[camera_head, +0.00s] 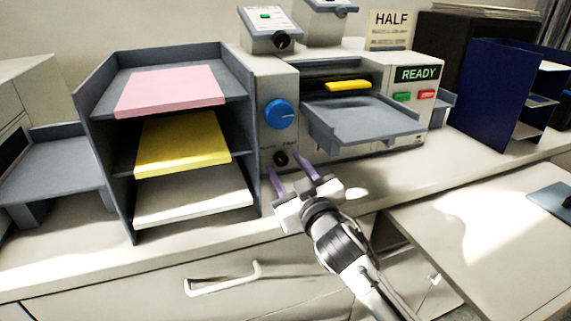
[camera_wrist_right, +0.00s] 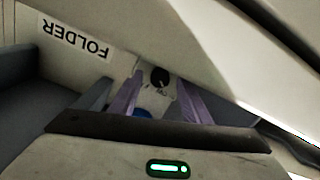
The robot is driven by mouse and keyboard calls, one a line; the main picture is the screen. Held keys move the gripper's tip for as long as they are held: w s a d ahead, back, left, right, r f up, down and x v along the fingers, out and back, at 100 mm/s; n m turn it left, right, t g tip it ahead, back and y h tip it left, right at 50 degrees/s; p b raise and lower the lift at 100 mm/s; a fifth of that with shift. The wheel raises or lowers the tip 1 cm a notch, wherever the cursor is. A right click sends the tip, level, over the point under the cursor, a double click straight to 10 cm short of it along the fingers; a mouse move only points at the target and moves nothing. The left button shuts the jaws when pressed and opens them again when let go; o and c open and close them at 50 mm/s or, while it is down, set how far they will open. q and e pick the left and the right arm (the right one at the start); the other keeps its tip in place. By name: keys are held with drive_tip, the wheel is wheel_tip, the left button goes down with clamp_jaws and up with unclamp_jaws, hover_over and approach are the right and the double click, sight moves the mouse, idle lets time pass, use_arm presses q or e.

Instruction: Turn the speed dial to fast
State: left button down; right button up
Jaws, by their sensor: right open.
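A small black knob (camera_head: 281,159) sits low on the front of the light grey machine, with small lettering above it that is hard to read. A larger blue dial (camera_head: 279,114) is above it. My right gripper (camera_head: 289,170) is open and empty, its purple fingers pointing at the panel near the black knob. In the right wrist view the black knob (camera_wrist_right: 160,77) shows ahead, between the two finger lines of the gripper (camera_wrist_right: 158,100); contact cannot be told. My left gripper is not in view.
A grey paper rack (camera_head: 118,160) with pink, yellow and white stacks stands close left of the knob. A grey tray (camera_head: 365,122) juts out to the right, near green and red buttons and a READY display (camera_head: 417,74). The counter (camera_head: 400,180) front is clear.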

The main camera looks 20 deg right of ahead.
drive_tip(key=shift+w, duration=0.5)
drive_tip(key=shift+c, duration=0.4)
drive_tip(key=c, duration=1)
drive_tip(key=shift+o, duration=0.2)
drive_tip(key=m, duration=0.3)
drive_tip(key=shift+a+m, duration=0.1)
drive_tip(key=shift+m, duration=1.9)
